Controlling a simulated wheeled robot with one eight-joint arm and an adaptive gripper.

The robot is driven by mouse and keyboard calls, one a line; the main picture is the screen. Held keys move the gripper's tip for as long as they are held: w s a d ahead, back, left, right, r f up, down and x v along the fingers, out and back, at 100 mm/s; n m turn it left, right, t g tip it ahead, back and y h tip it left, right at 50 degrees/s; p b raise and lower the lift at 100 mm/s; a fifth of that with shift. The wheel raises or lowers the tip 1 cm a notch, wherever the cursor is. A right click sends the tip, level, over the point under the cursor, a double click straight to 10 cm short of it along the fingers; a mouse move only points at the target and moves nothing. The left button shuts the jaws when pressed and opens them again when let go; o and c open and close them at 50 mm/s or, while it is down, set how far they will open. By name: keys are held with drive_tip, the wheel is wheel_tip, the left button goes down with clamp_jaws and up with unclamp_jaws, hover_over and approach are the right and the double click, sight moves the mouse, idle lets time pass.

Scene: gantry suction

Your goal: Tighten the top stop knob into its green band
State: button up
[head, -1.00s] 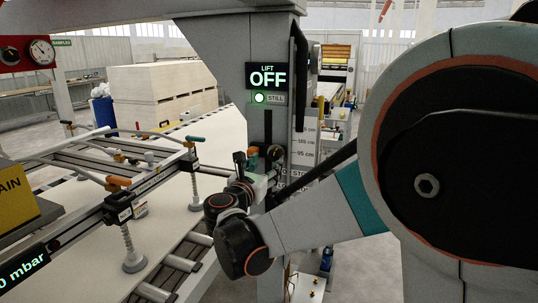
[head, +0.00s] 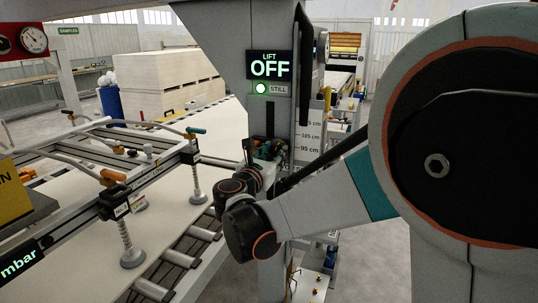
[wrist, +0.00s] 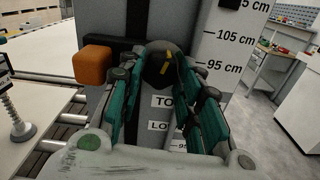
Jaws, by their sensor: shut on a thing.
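In the wrist view a dark round knob (wrist: 163,66) with a yellow mark sits on the face of the grey column. My gripper (wrist: 165,82) has its teal fingers on both sides of this knob and is shut on it. Partly covered labels starting "TO" (wrist: 163,101) and "LO" (wrist: 158,126) show between the fingers. I cannot make out a green band around the knob. In the head view my gripper (head: 268,150) is at the column, and the knob is hidden there.
An orange block (wrist: 95,65) sits left of the knob. A centimetre scale (wrist: 222,45) runs down the column on the right. The lift display (head: 270,67) reads OFF, with a green light beside STILL. The suction frame (head: 150,175) and roller conveyor (head: 190,255) lie left.

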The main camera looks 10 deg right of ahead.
drive_tip(key=m, duration=0.5)
drive_tip(key=shift+a+p, duration=0.1)
drive_tip(key=shift+p, duration=0.3)
drive_tip(key=o, duration=1.1)
